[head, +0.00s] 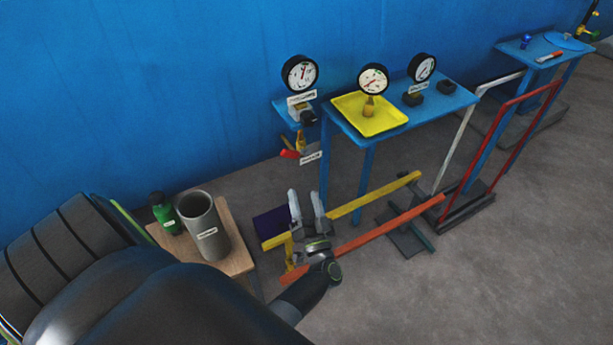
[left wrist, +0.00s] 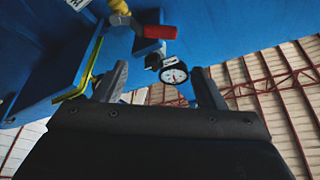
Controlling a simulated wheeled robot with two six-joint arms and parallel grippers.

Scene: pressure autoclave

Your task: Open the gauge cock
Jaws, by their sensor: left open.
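The gauge cock is a brass fitting (head: 300,141) with a red lever (head: 289,154), low on the blue wall-side stand under the left round gauge (head: 300,73). A white label (head: 311,158) hangs beside it. In the left wrist view the red lever (left wrist: 160,32) lies across the top, with the brass fitting (left wrist: 120,8) to its left and a gauge (left wrist: 174,74) below. My left gripper (head: 306,194) is open and empty, fingers pointing up, below the cock and apart from it. My right gripper is not in view.
A blue table (head: 440,103) holds a yellow tray (head: 345,107) and more gauges. Yellow and orange rails (head: 385,222) stand around my left gripper. A small wooden table (head: 233,250) with a grey cylinder (head: 203,228) and green bottle (head: 165,214) is at left.

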